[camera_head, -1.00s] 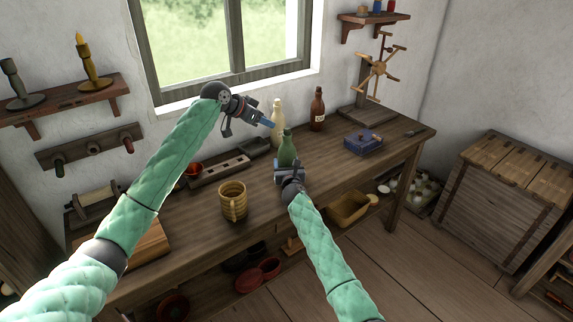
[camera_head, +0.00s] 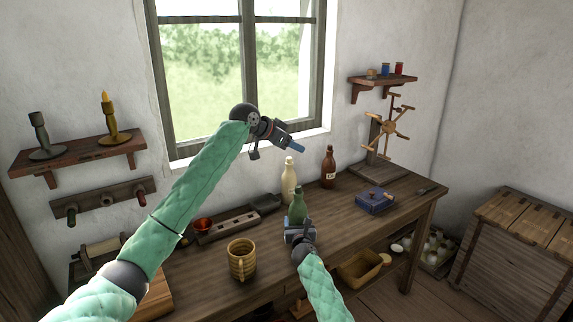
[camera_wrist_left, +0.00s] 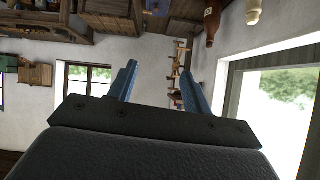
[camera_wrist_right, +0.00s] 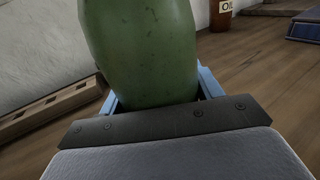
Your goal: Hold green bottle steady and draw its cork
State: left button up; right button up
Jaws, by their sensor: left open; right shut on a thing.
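The green bottle (camera_head: 297,207) stands upright on the workbench (camera_head: 345,225), in front of a cream bottle. My right gripper (camera_head: 298,232) is shut on its lower body. In the right wrist view the green bottle (camera_wrist_right: 145,50) fills the space between the blue fingers. My left gripper (camera_head: 296,146) is open and empty, up in front of the window and above the bottles. In the left wrist view its two fingers (camera_wrist_left: 160,85) are apart with nothing between them. I cannot make out the cork at the green bottle's mouth.
The cream bottle (camera_head: 289,180) and a brown bottle (camera_head: 328,167) stand behind the green one. A yellow mug (camera_head: 242,262) is at front left, a blue box (camera_head: 375,202) to the right. A wooden holder (camera_head: 228,228) lies left of the bottles.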

pick_arm(q)
notch_tip(320, 180, up, 2)
jog(key=w+d, duration=0.1)
jog(key=d, duration=0.1)
jog(key=g+y, duration=0.4)
jog(key=y, duration=0.1)
send_near(298, 187)
jog(key=x, duration=0.9)
jog(key=shift+w+a, duration=0.1)
jog(key=shift+w, duration=0.05)
jog(key=shift+c, duration=0.2)
grip_shut()
